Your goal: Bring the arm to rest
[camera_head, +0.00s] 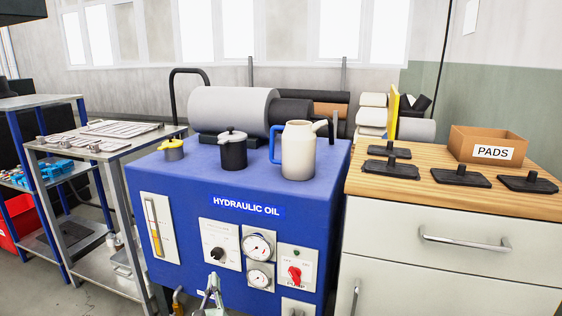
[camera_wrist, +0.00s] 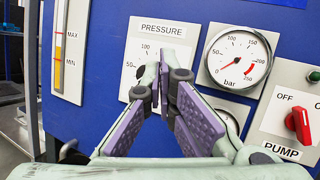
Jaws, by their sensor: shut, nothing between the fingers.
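My gripper (camera_head: 211,288) shows at the bottom of the head view, low in front of the blue hydraulic oil unit (camera_head: 175,205). In the wrist view my gripper (camera_wrist: 164,88) has its purple-padded fingers drawn together at the tips, with nothing between them. The tips point at the unit's front panel and cover part of the pressure dial plate (camera_wrist: 160,48). Whether they touch the panel I cannot tell. Most of my arm is out of the head view.
A round gauge (camera_wrist: 238,58) and the red pump switch (camera_wrist: 298,122) are right of my fingers. A metal cart (camera_head: 62,160) is left, a drawer cabinet (camera_head: 450,255) right.

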